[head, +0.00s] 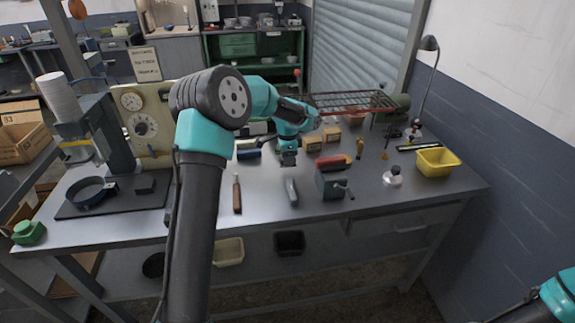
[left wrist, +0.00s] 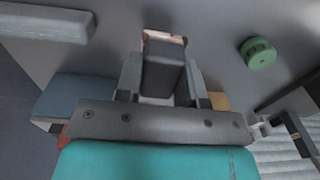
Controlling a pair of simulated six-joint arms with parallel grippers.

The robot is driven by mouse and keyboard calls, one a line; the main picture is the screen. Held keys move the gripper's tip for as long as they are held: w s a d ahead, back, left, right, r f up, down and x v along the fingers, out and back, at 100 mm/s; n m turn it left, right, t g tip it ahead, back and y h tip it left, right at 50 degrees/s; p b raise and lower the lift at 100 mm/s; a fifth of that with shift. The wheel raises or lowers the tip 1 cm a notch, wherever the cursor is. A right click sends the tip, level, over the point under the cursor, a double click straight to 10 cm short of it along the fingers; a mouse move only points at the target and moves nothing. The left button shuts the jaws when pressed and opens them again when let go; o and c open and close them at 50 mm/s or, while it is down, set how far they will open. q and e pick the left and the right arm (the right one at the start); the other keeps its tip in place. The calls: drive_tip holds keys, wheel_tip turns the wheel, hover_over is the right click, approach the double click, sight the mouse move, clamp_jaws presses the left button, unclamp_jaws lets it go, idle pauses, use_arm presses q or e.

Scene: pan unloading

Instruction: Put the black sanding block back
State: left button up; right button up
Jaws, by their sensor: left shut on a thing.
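My left gripper (head: 288,148) is above the middle of the workbench and points down. In the left wrist view it is shut on a dark block (left wrist: 164,68), which sits between its two fingers. The block looks like the black sanding block; in the head view it shows only as a small dark shape (head: 288,159) under the gripper. A light brown piece shows just past its far end in the wrist view; I cannot tell what it is. Of my right arm only a link shows at the bottom right corner; its gripper is out of view.
A vise (head: 328,186) stands right of my left gripper, with cardboard boxes (head: 312,143) behind. A grey tool (head: 291,192) and a wooden-handled tool (head: 237,195) lie in front. A yellow bin (head: 438,161) stands at right. A dark mat (head: 120,206) lies at left.

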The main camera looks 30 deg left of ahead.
use_arm(q)
drive_tip(key=shift+w, duration=0.1)
drive_tip(key=shift+w+a, duration=0.2)
drive_tip(key=shift+f, duration=1.8)
drive_tip(key=shift+f, duration=0.15)
drive_tip(key=o, duration=0.8)
wheel_tip(320, 180, up, 12)
drive_tip(key=shift+r, duration=0.15)
